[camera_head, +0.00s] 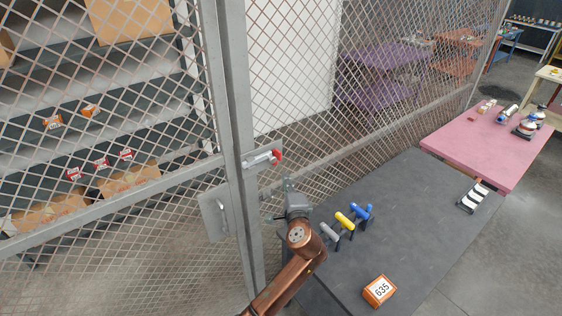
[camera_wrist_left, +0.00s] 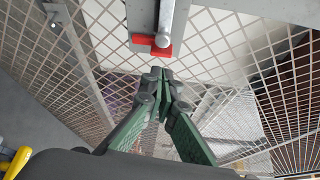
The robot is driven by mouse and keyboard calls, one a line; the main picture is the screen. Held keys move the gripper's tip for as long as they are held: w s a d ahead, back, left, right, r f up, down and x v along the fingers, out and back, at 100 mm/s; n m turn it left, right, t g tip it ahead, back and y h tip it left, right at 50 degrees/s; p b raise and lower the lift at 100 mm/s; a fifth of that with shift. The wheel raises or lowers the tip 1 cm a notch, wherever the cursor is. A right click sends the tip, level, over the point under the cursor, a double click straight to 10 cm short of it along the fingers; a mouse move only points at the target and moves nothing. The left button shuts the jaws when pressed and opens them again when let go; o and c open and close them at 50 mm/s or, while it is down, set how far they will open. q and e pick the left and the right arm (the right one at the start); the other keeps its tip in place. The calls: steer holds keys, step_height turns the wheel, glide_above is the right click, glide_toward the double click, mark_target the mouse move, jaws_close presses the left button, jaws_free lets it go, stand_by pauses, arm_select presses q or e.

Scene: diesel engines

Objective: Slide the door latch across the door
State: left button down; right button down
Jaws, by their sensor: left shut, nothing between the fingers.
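The door latch (camera_head: 260,159) is a silver sliding bolt with a red end, mounted at the upright frame bars of the wire-mesh cage door (camera_head: 212,110). In the left wrist view the latch's bolt (camera_wrist_left: 166,20) and its red end piece (camera_wrist_left: 140,40) show at the top centre. My left gripper (camera_head: 287,182) is just below and right of the red end in the head view. Its green-padded fingers (camera_wrist_left: 163,76) are shut and empty, with the tips apart from the red piece. My right gripper is not in view.
A dark table (camera_head: 400,220) stands on the right. Grey, yellow and blue-handled tools (camera_head: 345,221) and an orange box marked 635 (camera_head: 379,291) are on it, near my arm. A handle plate (camera_head: 216,212) is on the left mesh panel. Shelves stand behind the mesh.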

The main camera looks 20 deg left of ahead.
mark_target(280, 158)
arm_select(q)
steer(key=p+x, duration=0.2)
steer(key=x, duration=0.6)
steer(key=shift+w+a, duration=0.1)
steer(key=shift+w, duration=0.15)
steer(key=shift+x, duration=0.8)
steer(key=shift+s, duration=0.15)
